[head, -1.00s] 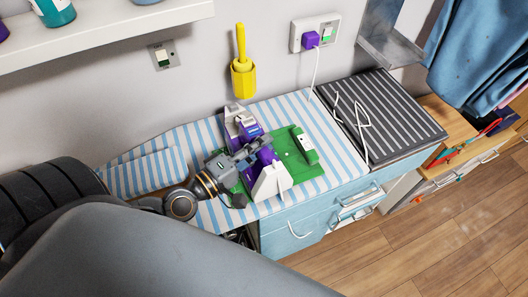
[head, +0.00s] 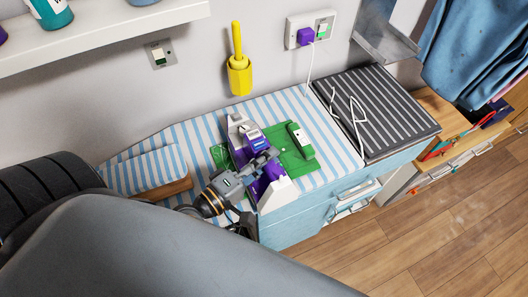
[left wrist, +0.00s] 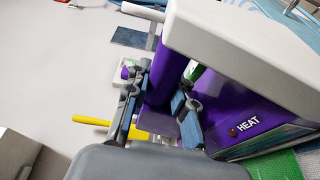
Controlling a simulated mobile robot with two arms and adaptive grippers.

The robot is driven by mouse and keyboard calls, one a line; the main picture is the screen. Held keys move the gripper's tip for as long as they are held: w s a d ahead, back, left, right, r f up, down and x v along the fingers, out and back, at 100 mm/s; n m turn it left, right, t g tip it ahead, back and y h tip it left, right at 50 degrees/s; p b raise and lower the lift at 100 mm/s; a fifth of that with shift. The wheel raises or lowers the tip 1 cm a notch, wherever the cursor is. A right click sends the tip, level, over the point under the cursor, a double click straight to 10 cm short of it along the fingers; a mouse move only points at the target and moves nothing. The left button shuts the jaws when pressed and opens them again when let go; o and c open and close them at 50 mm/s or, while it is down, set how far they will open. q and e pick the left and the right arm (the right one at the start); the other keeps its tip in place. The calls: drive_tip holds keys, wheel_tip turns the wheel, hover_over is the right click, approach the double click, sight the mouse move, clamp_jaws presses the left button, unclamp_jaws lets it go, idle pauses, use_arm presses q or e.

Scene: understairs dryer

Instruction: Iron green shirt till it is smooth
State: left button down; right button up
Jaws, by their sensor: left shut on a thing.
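The green shirt (head: 297,163) lies flat on the blue-and-white striped ironing surface (head: 318,165). A purple-and-white iron (head: 274,190) is over the shirt's left part and hides some of it. My left gripper (head: 259,163) is shut on the iron's purple handle. In the left wrist view the gripper (left wrist: 165,108) has its fingers on either side of the handle, and the iron's body (left wrist: 255,115) reads "HEAT". A strip of green shirt (left wrist: 285,165) shows below the iron there. I cannot tell whether the soleplate touches the shirt. My right gripper is not in view.
A purple plug (head: 306,37) sits in the wall socket, with a white cord hanging to the dark ribbed rack (head: 378,108) on the right. A yellow holder (head: 239,76) is on the wall behind. A striped sleeve board (head: 145,172) stands at the left.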

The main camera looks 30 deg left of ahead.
use_arm(q)
drive_tip(key=shift+r, duration=0.2)
drive_tip(key=shift+s+d+f, duration=0.15)
drive_tip(key=shift+s+d, duration=0.7)
drive_tip(key=shift+d, duration=0.3)
drive_tip(key=shift+s+a+f, duration=0.1)
drive_tip(key=shift+s+a+f, duration=0.1)
drive_tip(key=shift+s+a, duration=0.25)
drive_tip(key=shift+s, duration=0.15)
drive_tip(key=shift+s+a+b, duration=0.45)
drive_tip(key=shift+s+a, duration=0.35)
drive_tip(key=shift+s, duration=0.25)
drive_tip(key=shift+s+a, duration=0.3)
drive_tip(key=shift+s, duration=0.05)
